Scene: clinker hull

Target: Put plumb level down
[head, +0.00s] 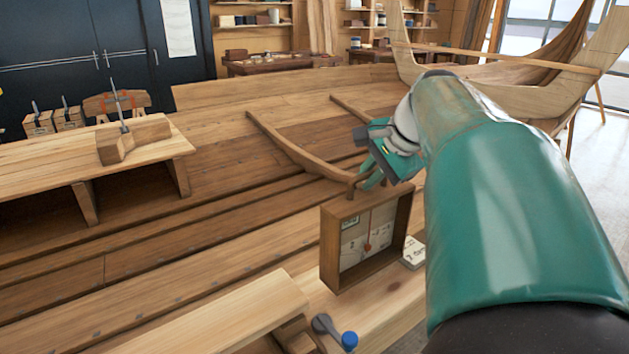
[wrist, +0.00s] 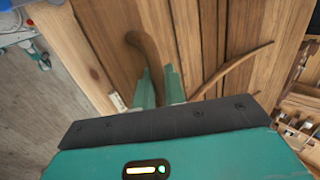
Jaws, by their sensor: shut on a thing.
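The plumb level (head: 384,222) is a brown wooden box frame with a pale board inside, marked with numbers and carrying a small red bob. In the head view it is upright over the pale plank at the centre. Whether its bottom edge touches the plank I cannot tell. My gripper (head: 368,182) is at its top edge, shut on its upper part; the exact hold is partly hidden.
A small white lettered block (head: 413,252) lies right beside the frame. A blue-knobbed clamp (head: 337,334) is in front. A curved rib (head: 295,147) crosses the hull planks behind. A pale bench (head: 75,172) with a clamped wooden block stands at left. Hull planking between them is clear.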

